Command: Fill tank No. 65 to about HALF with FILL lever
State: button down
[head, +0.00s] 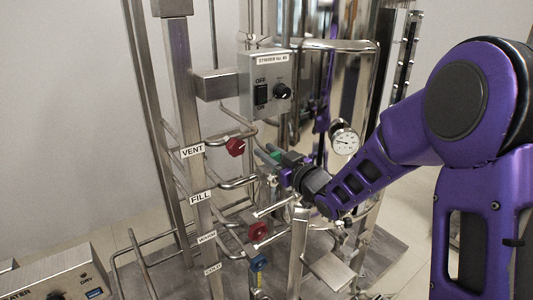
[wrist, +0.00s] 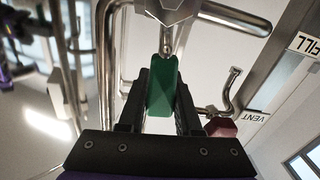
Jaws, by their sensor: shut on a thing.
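The green lever (wrist: 162,88) stands between the two fingers of my gripper (wrist: 160,105) in the wrist view, and the gripper is shut on it. In the head view my gripper (head: 279,166) is at the pipes in front of the tank, and only a bit of green (head: 275,155) shows at its fingers. The FILL label (head: 201,197) is on the upright post to the left, with a pipe running from it toward the gripper. The shiny metal tank (head: 352,88) stands behind. Its liquid level cannot be made out.
A red valve handle (head: 236,147) is by the VENT label (head: 192,152). Another red handle (head: 257,231) and a blue handle (head: 258,263) are below. The stirrer box (head: 266,84) is above and a round gauge (head: 345,140) to the right. Pipes crowd my gripper.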

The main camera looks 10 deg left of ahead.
jog(key=shift+w+d+m, duration=0.5)
jog(key=shift+w+m, duration=0.05)
jog(key=shift+m, duration=0.45)
jog(key=c, duration=0.6)
grip_release()
jog(key=shift+d, duration=0.1)
jog(key=v, duration=1.7)
jog(key=shift+s+d, duration=0.1)
jog(key=shift+s, duration=0.05)
